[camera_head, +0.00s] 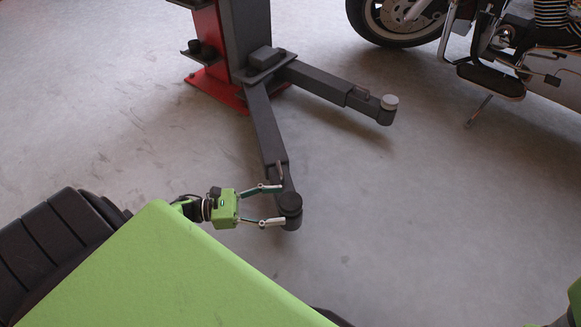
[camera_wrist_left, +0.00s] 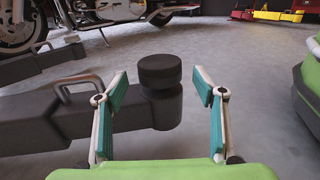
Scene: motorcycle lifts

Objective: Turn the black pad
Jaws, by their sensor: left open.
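The black pad (camera_head: 289,203) is a round disc on the end of a dark lift arm (camera_head: 265,130). In the left wrist view the black pad (camera_wrist_left: 160,71) stands on the rounded arm tip, between and beyond my open fingers. My left gripper (camera_head: 276,205) is open, with its fingertips close to the pad in the head view. In the left wrist view my left gripper (camera_wrist_left: 161,91) shows a finger on each side of the pad, with gaps visible. My right gripper is not in view.
A motorcycle (camera_head: 490,70) stands at the upper right. The floor right of the black pad is clear.

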